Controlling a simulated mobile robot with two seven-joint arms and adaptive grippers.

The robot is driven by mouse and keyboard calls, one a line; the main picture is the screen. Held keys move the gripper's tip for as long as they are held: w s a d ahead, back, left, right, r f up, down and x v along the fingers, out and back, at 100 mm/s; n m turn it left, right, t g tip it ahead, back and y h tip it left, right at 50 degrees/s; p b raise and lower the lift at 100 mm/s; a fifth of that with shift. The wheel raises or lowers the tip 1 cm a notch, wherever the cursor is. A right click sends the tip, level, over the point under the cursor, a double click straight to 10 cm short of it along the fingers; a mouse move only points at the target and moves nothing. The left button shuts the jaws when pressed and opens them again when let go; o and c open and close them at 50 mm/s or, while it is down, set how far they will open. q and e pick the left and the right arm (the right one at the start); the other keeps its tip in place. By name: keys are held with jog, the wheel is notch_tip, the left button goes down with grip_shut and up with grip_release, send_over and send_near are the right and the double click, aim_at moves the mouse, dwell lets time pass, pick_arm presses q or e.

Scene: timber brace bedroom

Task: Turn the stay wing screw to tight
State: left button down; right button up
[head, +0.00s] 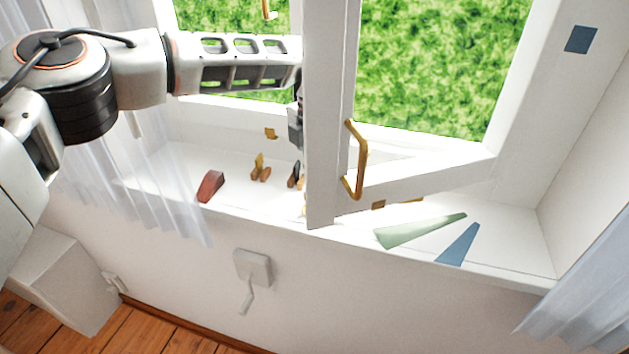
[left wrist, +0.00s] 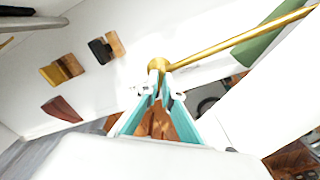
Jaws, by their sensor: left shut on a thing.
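In the left wrist view, a brass stay rod (left wrist: 240,38) runs from the upper right down to a rounded brass piece, which I take for the stay wing screw (left wrist: 157,66). My left gripper (left wrist: 157,92) has its teal-backed fingers close together at this brass piece, shut on it. The fingertips cover its lower part, so its wings and its turn angle cannot be made out. In the head view my left arm reaches in from the left, and the fingertips are hidden behind the open white window sash (head: 328,120). My right gripper is in neither view.
The sash has a brass handle (head: 358,160). On the sill lie a red wedge (head: 210,187), a brass-and-wood piece (head: 260,168), a black-and-wood piece (head: 294,176), a green wedge (head: 420,231) and a blue wedge (head: 458,246). A crank (head: 252,270) is on the wall below.

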pick_arm(q)
jog(key=m, duration=0.4)
jog(key=shift+s+m, duration=0.1)
jog(key=shift+m, duration=0.2)
jog(key=shift+s+m, duration=0.1)
jog(key=shift+m, duration=2.2)
jog(key=c, duration=2.2)
grip_release()
jog(key=shift+c, duration=0.2)
jog(key=shift+r, duration=0.1)
notch_tip(320, 180, up, 12)
